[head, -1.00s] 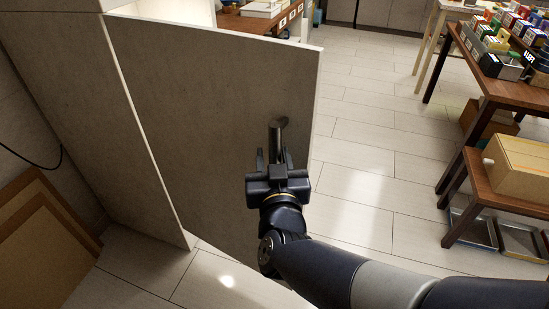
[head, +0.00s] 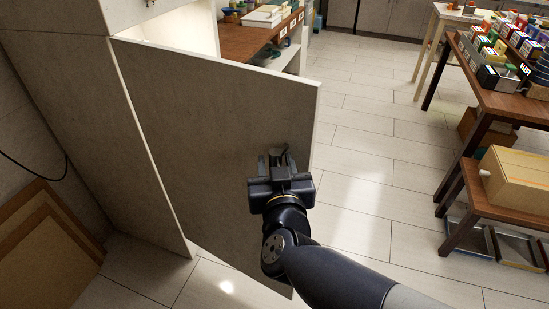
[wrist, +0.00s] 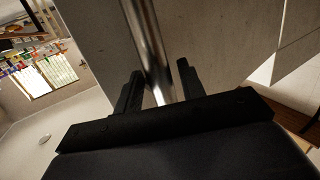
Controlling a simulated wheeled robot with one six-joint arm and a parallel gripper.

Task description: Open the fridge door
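The grey fridge door (head: 215,130) stands ajar, hinged at its left side, with a lit interior showing above its top edge. My gripper (head: 278,160) is in front of the door near its free right edge. The metal bar handle (wrist: 150,45) runs between the two fingers of my gripper (wrist: 160,82) in the wrist view. The fingers are apart, with a visible gap between the bar and the right finger; whether the left finger touches the bar is unclear. In the head view the handle is mostly hidden by my gripper.
A wooden table with boxed goods (head: 500,70) and a low shelf with a cardboard box (head: 520,183) stand at the right. Brown boards (head: 50,250) lean at the lower left. Tiled floor (head: 375,180) is clear between the door and tables.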

